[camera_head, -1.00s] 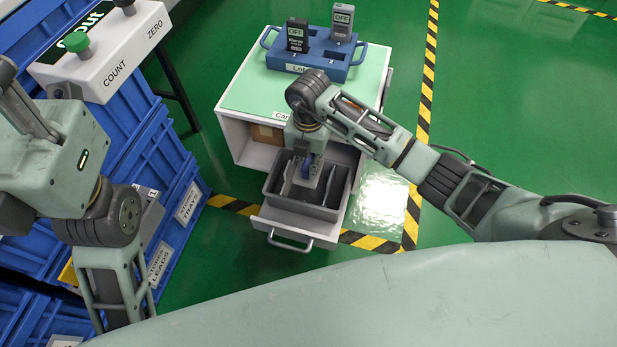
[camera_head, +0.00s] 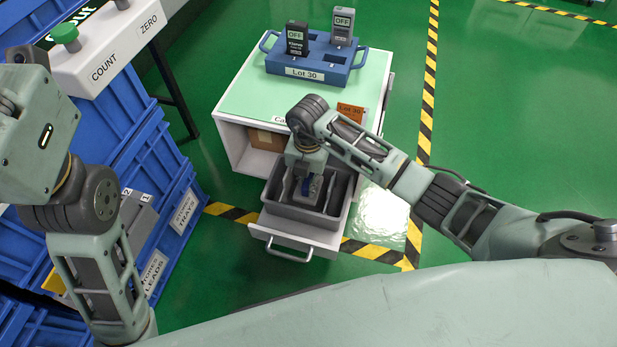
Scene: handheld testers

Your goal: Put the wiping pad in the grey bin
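A grey divided bin (camera_head: 276,205) sits in the pulled-out drawer (camera_head: 290,232) of the white cart. My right gripper (camera_head: 307,186) points down into this bin, and its fingertips are largely hidden by my wrist. A small blue patch and a light grey shape show at the fingers. I cannot tell what they are or whether they are held. I cannot make out the wiping pad for certain. My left arm is at the left edge, and its gripper is out of view.
A blue carrier (camera_head: 308,72) labelled Lot 30 holds two testers on the cart top (camera_head: 250,92). An orange card (camera_head: 350,113) lies near the cart's right edge. Blue crates (camera_head: 125,125) and a COUNT/ZERO button box (camera_head: 108,50) stand at left. The floor at right is open.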

